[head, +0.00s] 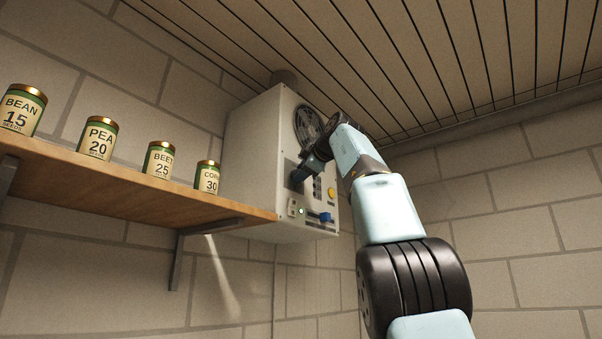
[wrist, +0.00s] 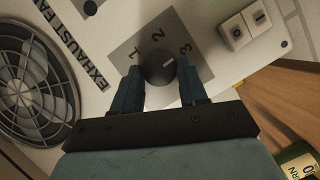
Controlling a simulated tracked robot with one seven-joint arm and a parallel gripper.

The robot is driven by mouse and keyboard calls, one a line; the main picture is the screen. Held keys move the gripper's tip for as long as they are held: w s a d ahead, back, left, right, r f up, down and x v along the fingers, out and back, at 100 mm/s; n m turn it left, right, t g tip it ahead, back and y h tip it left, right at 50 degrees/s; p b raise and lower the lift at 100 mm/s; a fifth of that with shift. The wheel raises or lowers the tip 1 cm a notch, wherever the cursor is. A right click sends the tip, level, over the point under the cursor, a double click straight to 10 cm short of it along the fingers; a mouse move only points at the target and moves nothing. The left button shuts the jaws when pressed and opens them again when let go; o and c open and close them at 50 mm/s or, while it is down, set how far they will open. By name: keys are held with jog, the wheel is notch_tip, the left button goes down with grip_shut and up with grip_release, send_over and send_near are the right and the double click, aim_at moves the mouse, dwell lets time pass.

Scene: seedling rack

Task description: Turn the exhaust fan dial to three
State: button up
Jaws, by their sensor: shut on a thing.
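The exhaust fan dial (wrist: 158,68) is a dark round knob on a grey plate marked 1, 2 and 3 in the wrist view. Its pale pointer line is directed up and right, toward the 3 (wrist: 185,48). My gripper (wrist: 159,78) is shut on the dial, with one blue finger on each side of it. In the head view my gripper (head: 300,176) is at the front of the white control box (head: 258,145) and hides the dial there.
The round fan grille (head: 308,124) is above my gripper. A yellow button (head: 332,194), a blue control (head: 326,217) and a white switch (head: 292,207) are below. A wooden shelf (head: 130,190) with several seed tins is at left. Open space lies right of the box.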

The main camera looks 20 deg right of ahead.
jog(key=shift+w+f+m+g, duration=0.2)
jog(key=shift+f+m+g, duration=0.1)
jog(key=shift+m, duration=0.2)
dwell(0.3)
jog(key=o, duration=0.9)
jog(key=shift+w, duration=0.1)
jog(key=shift+o, duration=0.8)
jog(key=shift+r, duration=0.1)
jog(key=shift+s+r, duration=0.15)
jog(key=shift+s, duration=0.15)
jog(key=v, duration=1.3)
jog(key=shift+s+d, duration=0.25)
